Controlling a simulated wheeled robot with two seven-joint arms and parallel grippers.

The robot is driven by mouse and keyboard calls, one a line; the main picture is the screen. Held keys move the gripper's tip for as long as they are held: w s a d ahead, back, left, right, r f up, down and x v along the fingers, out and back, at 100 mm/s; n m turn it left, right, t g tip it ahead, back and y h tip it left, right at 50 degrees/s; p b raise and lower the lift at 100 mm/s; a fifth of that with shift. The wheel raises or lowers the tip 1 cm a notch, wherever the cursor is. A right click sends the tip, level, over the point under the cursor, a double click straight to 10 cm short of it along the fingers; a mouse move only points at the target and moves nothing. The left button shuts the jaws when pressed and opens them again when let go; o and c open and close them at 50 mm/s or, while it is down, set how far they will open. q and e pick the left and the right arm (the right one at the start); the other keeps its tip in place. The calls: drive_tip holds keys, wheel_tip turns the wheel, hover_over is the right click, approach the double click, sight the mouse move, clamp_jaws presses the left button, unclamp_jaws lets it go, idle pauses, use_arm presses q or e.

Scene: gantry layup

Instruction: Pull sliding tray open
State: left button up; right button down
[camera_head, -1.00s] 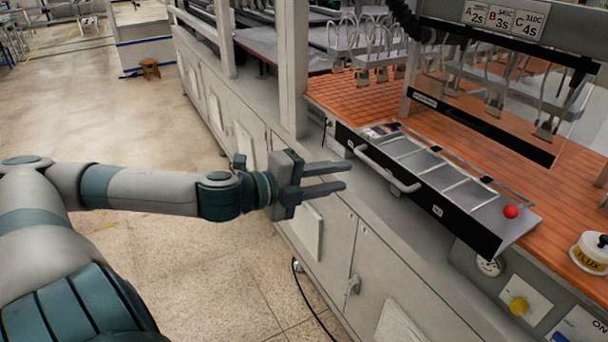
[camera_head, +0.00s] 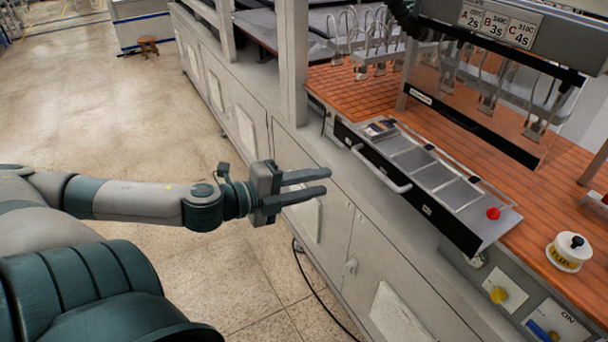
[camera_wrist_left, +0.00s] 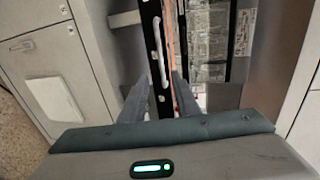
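The sliding tray (camera_head: 420,167) has a black front, a light bar handle and several shallow metal compartments. It sits at the front edge of the orange work surface and juts out past it. The handle (camera_head: 381,168) runs along its front. My left gripper (camera_head: 328,182) is open and empty in the head view, left of the handle and apart from it. In the left wrist view, the handle (camera_wrist_left: 161,50) shows ahead of my left gripper (camera_wrist_left: 160,88), whose two fingers are spread. My right gripper is not in view.
A white flux container (camera_head: 569,252) stands on the orange surface (camera_head: 545,205) at right. Grey cabinets (camera_head: 330,225) fill the front below.

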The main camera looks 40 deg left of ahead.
use_arm(q)
drive_tip(key=shift+p+v, duration=0.5)
drive_tip(key=shift+v, duration=0.9)
